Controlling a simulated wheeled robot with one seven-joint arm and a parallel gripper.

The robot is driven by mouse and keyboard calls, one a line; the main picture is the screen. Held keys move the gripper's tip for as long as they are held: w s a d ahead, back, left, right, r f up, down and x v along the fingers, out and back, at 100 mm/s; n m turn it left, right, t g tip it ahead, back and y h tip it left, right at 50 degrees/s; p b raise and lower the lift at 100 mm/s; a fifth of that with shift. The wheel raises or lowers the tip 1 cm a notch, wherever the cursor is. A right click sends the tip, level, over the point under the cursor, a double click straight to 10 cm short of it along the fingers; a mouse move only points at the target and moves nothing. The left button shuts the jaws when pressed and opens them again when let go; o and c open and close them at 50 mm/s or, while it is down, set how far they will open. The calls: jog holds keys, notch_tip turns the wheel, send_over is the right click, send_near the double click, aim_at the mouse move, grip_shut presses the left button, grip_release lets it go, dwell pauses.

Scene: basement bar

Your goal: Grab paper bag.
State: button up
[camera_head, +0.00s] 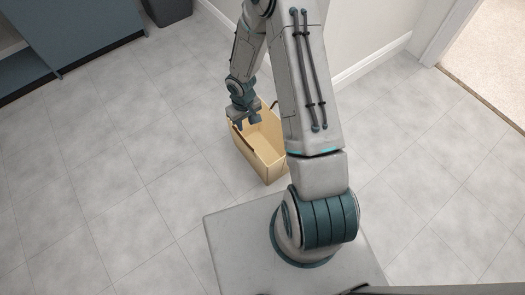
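My arm hides part of the bag's right side.
A blue-grey cabinet (75,35) stands at the upper left, with a dark bin (167,10) by it. A white wall with a baseboard (372,63) runs behind the bag. A doorway to carpet (492,50) is at the upper right. The tiled floor at left is clear.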

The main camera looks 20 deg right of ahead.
jog(key=b, duration=0.3)
send_over(246, 147)
jog(key=f, duration=0.9)
jog(key=shift+s+d+f, duration=0.2)
jog(key=shift+s+f, duration=0.05)
jog(key=shift+f, duration=0.05)
jog(key=f+b, duration=0.1)
jog(key=f, duration=0.1)
jog(key=f+b, duration=0.2)
jog(key=f, duration=0.1)
jog(key=shift+w+a+f, duration=0.1)
jog(key=shift+w+a, duration=0.05)
jog(key=shift+a, duration=0.05)
grip_shut()
